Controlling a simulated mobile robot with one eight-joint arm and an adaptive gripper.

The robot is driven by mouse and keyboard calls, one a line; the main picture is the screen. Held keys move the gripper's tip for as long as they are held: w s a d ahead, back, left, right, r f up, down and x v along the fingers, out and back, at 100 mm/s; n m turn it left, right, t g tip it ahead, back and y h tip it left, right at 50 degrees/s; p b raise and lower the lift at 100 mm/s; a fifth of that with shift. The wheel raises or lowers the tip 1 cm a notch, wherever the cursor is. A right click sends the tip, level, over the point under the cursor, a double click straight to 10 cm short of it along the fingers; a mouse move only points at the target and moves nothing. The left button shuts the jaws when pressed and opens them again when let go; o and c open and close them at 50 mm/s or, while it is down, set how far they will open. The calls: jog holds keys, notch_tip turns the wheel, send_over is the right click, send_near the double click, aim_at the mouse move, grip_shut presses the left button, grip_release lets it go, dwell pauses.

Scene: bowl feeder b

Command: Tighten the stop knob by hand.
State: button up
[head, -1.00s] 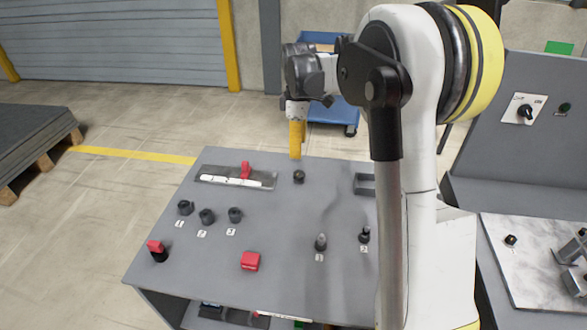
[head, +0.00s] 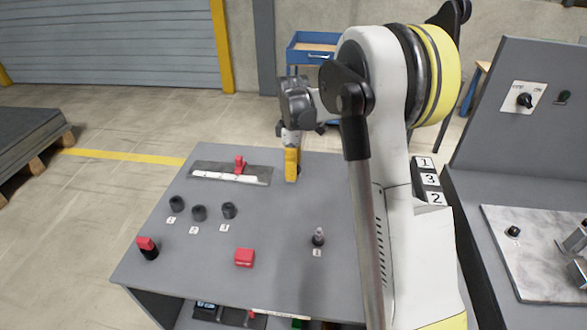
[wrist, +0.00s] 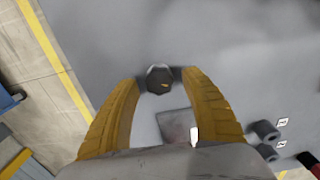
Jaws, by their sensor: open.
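A small dark round knob, taken as the stop knob, shows in the wrist view (wrist: 157,79) on the grey bench top. No label on it is legible. My gripper has yellow fingers, and it is open in the wrist view (wrist: 160,80), with one fingertip on each side of the knob. I cannot tell whether the fingertips touch it. In the head view my gripper (head: 291,176) points down at the back of the bench, and the fingers hide most of the knob.
A scale plate (head: 207,177) with a red slider (head: 239,164) lies left of my gripper. Several black knobs (head: 199,212), a red-topped control (head: 147,247) and a red block (head: 245,258) sit nearer. A grey switch panel (head: 545,135) stands at right.

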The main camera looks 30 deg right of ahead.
grip_shut()
jog(key=m+p, duration=0.1)
jog(key=m, duration=0.2)
jog(key=shift+m, duration=0.4)
jog(key=m+p, duration=0.1)
jog(key=m, duration=0.3)
jog(key=shift+d+m, duration=0.1)
jog(key=shift+m, duration=0.2)
jog(key=m+p, duration=0.1)
jog(key=m, duration=0.7)
jog(key=shift+d+p, duration=0.1)
jog(key=shift+p, duration=0.2)
jog(key=shift+m, duration=0.4)
